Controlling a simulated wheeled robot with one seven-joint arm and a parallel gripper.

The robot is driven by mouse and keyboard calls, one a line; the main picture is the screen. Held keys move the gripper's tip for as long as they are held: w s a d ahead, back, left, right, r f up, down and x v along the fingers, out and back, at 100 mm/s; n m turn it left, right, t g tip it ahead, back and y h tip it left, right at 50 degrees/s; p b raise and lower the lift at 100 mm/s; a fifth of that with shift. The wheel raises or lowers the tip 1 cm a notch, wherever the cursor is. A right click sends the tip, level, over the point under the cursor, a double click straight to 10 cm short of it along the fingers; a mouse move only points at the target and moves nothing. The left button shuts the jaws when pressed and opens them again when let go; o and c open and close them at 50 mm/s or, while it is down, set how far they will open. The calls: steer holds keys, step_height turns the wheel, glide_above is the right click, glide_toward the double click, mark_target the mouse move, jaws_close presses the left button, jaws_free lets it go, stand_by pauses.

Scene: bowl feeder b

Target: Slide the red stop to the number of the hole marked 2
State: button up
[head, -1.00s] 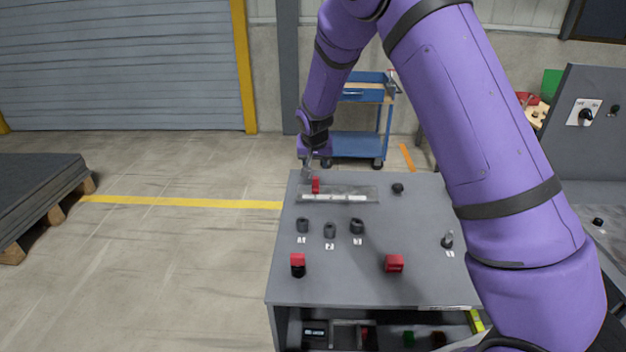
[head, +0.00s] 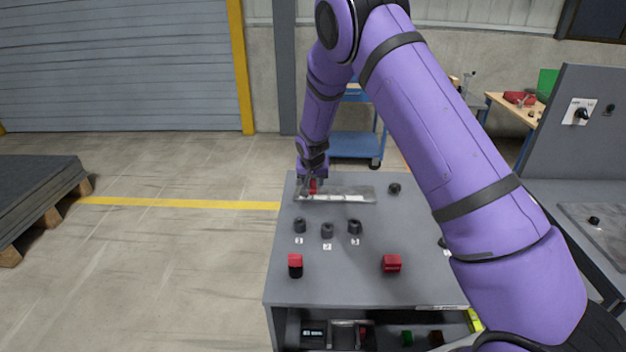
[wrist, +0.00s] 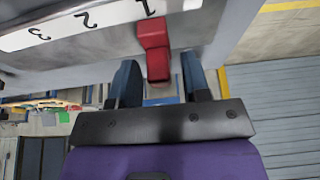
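The red stop (head: 312,187) sits near the left end of the pale slide rail (head: 350,197) at the back of the grey cabinet top. In the wrist view the red stop (wrist: 154,48) stands beside the number 1 on the white scale (wrist: 105,16), which reads 1, 2, 3. My gripper (head: 312,182) is down at the stop. In the wrist view my gripper (wrist: 160,64) has its fingers apart, one on each side of the stop, with gaps visible. The dark socket marked 2 (head: 327,231) is the middle of three; its tag appears to read 2.
Dark sockets stand left (head: 300,226) and right (head: 355,227) of it. A red-topped block (head: 295,265), a red block (head: 392,263) and a black knob (head: 394,189) are on the cabinet top (head: 345,290). A blue cart (head: 355,146) stands behind.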

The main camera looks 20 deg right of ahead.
mark_target(328, 187)
jaws_close()
steer(key=d, duration=0.1)
steer(key=s+d, duration=0.1)
steer(key=d, duration=0.3)
steer(key=shift+s, duration=0.3)
steer(key=shift+o, duration=0.8)
jaws_free()
steer(key=shift+a, duration=0.1)
steer(key=shift+r, duration=0.1)
steer(key=v, duration=1)
steer(key=shift+r, duration=0.3)
steer(key=shift+s+r, duration=0.1)
